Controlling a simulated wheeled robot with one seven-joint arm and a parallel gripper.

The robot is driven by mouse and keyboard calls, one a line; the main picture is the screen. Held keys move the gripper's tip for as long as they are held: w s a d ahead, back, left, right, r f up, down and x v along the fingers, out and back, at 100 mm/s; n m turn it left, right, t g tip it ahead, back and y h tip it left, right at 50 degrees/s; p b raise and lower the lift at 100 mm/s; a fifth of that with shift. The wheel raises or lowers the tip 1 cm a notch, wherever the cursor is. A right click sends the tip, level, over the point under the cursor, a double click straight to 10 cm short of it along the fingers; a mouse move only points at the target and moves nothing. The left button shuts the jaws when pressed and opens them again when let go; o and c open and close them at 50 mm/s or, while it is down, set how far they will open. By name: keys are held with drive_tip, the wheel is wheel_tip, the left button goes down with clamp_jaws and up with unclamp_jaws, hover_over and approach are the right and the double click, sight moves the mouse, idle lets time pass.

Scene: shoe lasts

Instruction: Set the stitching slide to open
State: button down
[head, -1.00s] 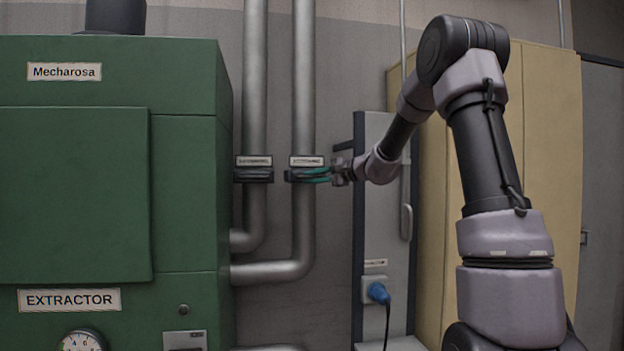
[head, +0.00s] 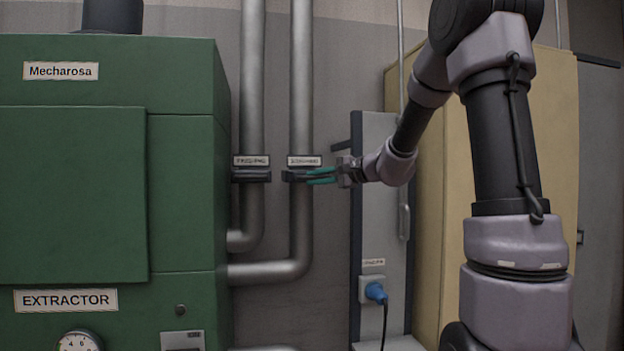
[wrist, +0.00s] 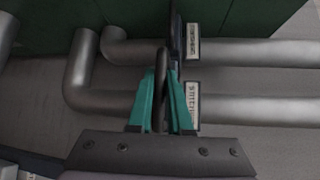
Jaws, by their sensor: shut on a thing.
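The stitching slide (head: 291,176) is a dark plate across the right-hand vertical pipe, under a white label (head: 304,161). The label is blurred in the head view, but its first letters look like "STITCH" in the wrist view (wrist: 192,103). My gripper (head: 312,176) reaches it from the right with teal fingers. In the wrist view my gripper (wrist: 163,98) is shut on the slide's dark upright handle (wrist: 161,80), one finger on each side. The fingers hide part of the slide, and I cannot tell how far it is pulled out.
A similar dark slide (head: 251,176) with its own label crosses the left pipe (head: 252,90). The green extractor cabinet (head: 180,200) stands left of the pipes. A grey panel (head: 375,230) with a blue plug (head: 375,292) and a beige cabinet (head: 545,150) stand right.

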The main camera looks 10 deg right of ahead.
drive_tip(key=shift+s+f, duration=0.1)
drive_tip(key=shift+s, duration=0.1)
drive_tip(key=c, duration=0.8)
unclamp_jaws()
drive_tip(key=shift+c, duration=0.2)
drive_tip(key=shift+s, duration=0.1)
drive_tip(key=v, duration=1)
drive_tip(key=shift+s+d, duration=0.25)
drive_tip(key=shift+d, duration=0.05)
